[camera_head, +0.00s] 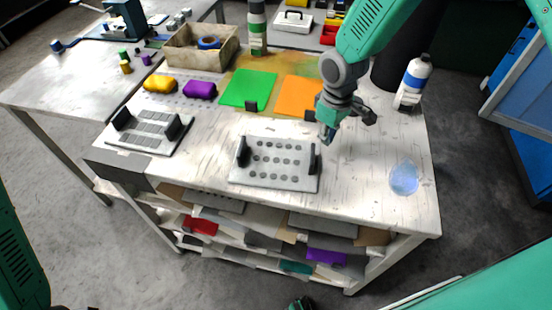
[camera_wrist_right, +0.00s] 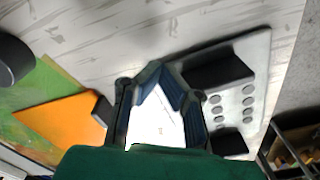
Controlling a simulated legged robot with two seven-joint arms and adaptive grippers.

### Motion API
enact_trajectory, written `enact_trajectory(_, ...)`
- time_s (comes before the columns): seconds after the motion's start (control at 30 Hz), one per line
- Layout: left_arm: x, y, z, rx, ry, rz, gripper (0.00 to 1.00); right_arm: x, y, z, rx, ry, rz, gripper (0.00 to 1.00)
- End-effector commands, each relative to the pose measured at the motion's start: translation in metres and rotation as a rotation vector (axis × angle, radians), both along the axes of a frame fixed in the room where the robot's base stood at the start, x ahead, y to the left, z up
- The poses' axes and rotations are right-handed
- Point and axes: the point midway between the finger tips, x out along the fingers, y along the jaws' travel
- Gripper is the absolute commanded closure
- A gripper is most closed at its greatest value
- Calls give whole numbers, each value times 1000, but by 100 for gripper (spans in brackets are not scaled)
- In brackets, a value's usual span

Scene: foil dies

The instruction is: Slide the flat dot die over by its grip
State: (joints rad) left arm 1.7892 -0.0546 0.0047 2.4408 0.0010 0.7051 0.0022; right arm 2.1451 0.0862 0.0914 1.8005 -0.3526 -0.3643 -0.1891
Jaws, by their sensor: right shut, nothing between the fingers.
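The flat dot die (camera_head: 262,179) is a light grey plate with rows of dark dots, lying near the front edge of the table. It has an upright black grip (camera_head: 243,152) at its left end and another black grip (camera_head: 314,159) at its right end. The die also shows in the right wrist view (camera_wrist_right: 257,60), to the right of the fingers. My right gripper (camera_head: 327,138) is shut and empty, just behind and right of the right grip. In the right wrist view its fingertips (camera_wrist_right: 165,72) are apart from both grips.
A slotted grey die (camera_head: 142,142) with black grips lies to the left. Behind are a green sheet (camera_head: 262,83), an orange sheet (camera_head: 293,101), yellow and purple pieces (camera_head: 199,90). A bottle (camera_head: 413,83) and clear blue object (camera_head: 404,178) stand right. The front right table is mostly clear.

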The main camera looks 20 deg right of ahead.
Motion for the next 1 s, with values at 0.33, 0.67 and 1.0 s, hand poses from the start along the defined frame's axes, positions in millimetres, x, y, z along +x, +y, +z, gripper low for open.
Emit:
enact_trajectory(0.33,0,0,-1,0,0,0,60,17,-4,-1,0,0,-1,100)
enact_trajectory(0.67,0,0,-1,0,0,0,60,28,-7,0,0,0,0,100)
enact_trajectory(1.0,0,0,0,0,0,0,60,27,-7,0,0,1,0,100)
